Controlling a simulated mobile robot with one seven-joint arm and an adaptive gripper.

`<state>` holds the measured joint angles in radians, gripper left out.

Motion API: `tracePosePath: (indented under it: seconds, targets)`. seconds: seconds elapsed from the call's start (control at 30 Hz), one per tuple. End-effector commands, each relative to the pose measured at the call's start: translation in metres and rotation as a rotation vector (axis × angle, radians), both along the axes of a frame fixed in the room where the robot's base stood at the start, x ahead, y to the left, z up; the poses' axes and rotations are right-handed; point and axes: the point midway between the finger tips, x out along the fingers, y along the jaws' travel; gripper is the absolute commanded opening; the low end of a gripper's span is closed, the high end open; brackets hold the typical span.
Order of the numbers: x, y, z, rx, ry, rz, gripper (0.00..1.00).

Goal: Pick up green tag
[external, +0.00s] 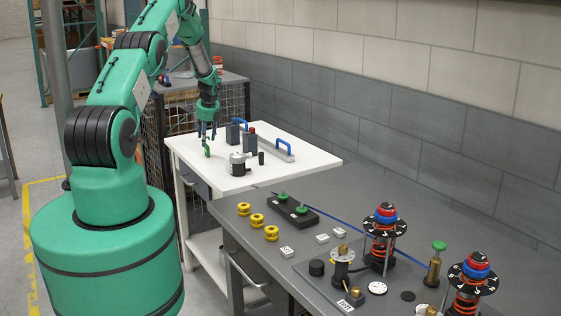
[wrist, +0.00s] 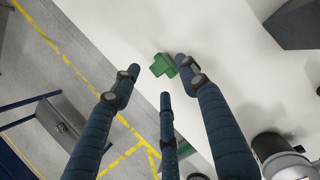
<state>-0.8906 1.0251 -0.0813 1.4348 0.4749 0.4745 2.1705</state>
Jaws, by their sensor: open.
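The green tag (external: 207,148) is on the white table (external: 215,178), close to its left edge. In the wrist view the tag (wrist: 162,66) is a small green piece with a stepped outline, near the tabletop's edge. My gripper (external: 207,132) points down above the tag, with its dark blue fingers apart. In the wrist view my gripper (wrist: 158,76) is open and empty. The tag shows just beyond the fingertips, beside the right finger's tip. I cannot tell whether that finger touches it.
Dark blocks with blue handles (external: 233,130) and a grey cylindrical fixture (external: 238,164) stand right of the tag. Floor lies beyond the table's edge.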

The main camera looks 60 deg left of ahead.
Motion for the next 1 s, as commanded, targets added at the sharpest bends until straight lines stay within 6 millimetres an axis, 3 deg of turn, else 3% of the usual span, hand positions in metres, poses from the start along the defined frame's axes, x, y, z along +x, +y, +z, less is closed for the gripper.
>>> tracePosePath:
  seconds: [0.47, 1.0]
  targets:
    - [0.000, 0.001, -0.005, -0.001, 0.001, 0.000, 0.44]
    - [0.003, 0.016, -0.044, -0.001, 0.001, 0.000, 0.44]
